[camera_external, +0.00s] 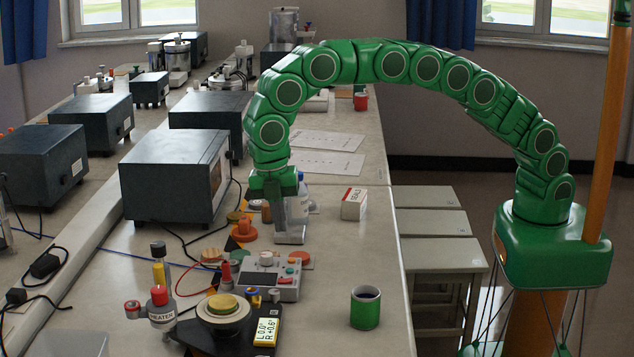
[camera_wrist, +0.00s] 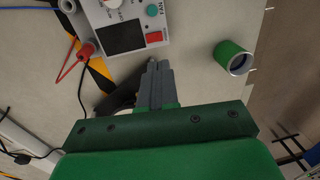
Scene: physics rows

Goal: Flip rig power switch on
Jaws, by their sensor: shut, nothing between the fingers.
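The rig's control box (camera_external: 283,290) is light grey with a dark screen, knobs and coloured buttons. It stands on the bench below my gripper in the external view. In the wrist view the box (camera_wrist: 84,8) is at the top, with a teal button (camera_wrist: 152,10) marked FAN and a red rectangular switch (camera_wrist: 154,38). Whether the switch is on or off cannot be told. My gripper (camera_external: 290,240) points down, with its grey fingers together and empty. In the wrist view the fingertips (camera_wrist: 158,66) appear just below the red switch, apparently apart from it.
A green can (camera_external: 365,308) stands near the bench's right edge; it also shows in the wrist view (camera_wrist: 234,57). A red plug and lead (camera_wrist: 86,50) lie left of the box. A small white box (camera_external: 354,204) is behind.

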